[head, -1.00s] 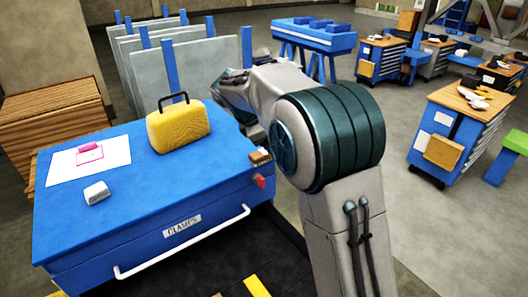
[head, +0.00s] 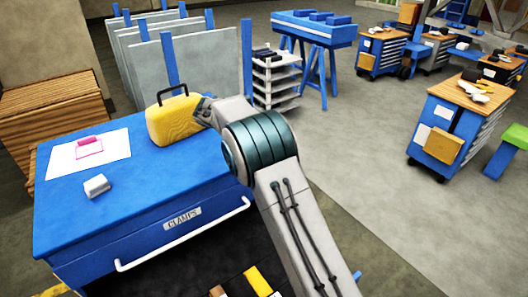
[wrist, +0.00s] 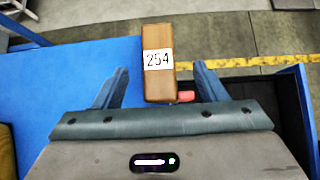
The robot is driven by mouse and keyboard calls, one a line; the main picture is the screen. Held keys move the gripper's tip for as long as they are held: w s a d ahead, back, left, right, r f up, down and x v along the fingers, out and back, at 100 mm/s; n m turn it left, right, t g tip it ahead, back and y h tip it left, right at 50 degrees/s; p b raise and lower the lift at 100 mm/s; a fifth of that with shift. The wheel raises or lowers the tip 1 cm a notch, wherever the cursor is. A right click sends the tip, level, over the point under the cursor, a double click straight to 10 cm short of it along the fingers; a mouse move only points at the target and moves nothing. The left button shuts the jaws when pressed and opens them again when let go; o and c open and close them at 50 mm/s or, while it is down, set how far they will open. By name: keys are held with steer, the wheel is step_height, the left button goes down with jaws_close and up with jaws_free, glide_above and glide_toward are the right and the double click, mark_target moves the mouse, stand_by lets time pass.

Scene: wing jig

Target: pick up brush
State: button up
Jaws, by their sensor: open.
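A brown wooden block (wrist: 158,82) with a white label reading 254 lies near the edge of the blue chest top (head: 140,205). It may be the brush, but I see no bristles. My gripper (wrist: 160,68) is open in the wrist view, with one blue finger on each side of the block and a gap on both sides. I cannot tell whether the fingers are down at its height. In the head view my arm hides the block and my gripper's fingers.
A yellow case (head: 172,124) stands on the chest close to my arm. A white block (head: 96,186) and a white sheet (head: 60,160) with a pink item (head: 88,149) lie further left. A red part (wrist: 186,96) shows beside the brown block.

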steer(key=shift+b+x, duration=1.85)
steer(key=shift+x, duration=1.1)
steer(key=shift+a, duration=0.15)
steer(key=c, duration=1.1)
